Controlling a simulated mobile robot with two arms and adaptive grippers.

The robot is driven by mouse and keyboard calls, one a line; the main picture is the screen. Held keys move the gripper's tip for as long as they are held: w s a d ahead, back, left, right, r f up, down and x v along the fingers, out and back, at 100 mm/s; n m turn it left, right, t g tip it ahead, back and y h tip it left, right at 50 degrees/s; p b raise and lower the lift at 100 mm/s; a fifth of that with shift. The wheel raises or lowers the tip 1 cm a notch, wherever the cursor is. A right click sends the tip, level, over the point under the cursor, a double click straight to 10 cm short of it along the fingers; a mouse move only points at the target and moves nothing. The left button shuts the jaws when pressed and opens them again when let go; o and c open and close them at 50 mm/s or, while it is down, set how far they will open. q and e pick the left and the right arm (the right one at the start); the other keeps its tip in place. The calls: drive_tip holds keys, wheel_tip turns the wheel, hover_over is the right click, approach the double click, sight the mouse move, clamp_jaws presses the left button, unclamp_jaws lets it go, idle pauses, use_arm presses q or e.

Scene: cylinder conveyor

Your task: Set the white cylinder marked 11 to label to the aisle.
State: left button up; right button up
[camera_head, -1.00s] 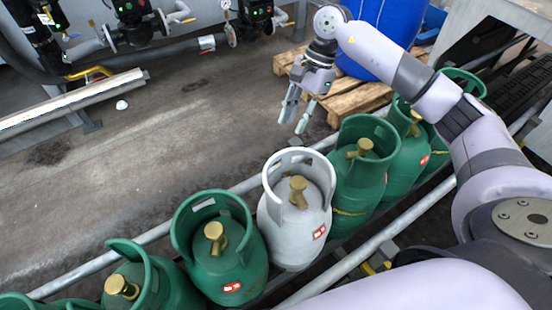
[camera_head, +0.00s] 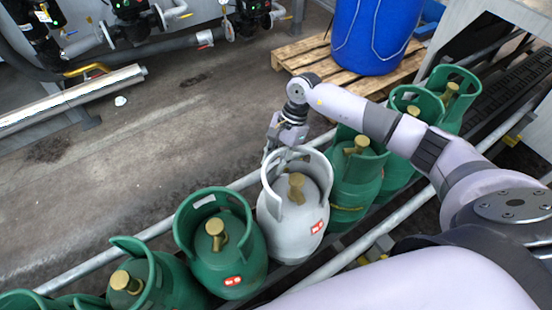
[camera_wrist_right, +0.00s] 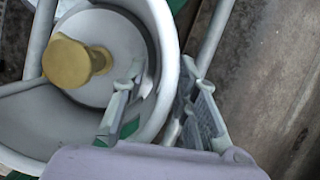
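The white cylinder (camera_head: 287,232) stands upright in the row of green cylinders, with a brass valve (camera_head: 296,186) inside its open white collar (camera_head: 318,164). Its red-and-white label (camera_head: 317,227) faces the near right side in the head view; I cannot read a number 11. My right gripper (camera_head: 276,155) is at the far side of the collar. In the right wrist view the fingers of the gripper (camera_wrist_right: 162,72) are apart, one inside the collar (camera_wrist_right: 165,35) and one outside. Whether they touch the collar I cannot tell. My left gripper is not in view.
Green cylinders stand close on both sides, one at left (camera_head: 240,262) and one at right (camera_head: 352,188). Metal rails (camera_head: 150,232) run along the row. A blue drum (camera_head: 372,35) stands on a wooden pallet (camera_head: 305,58) behind. The grey floor (camera_head: 160,150) beyond the rail is mostly clear.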

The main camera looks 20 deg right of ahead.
clamp_jaws()
idle(0.8)
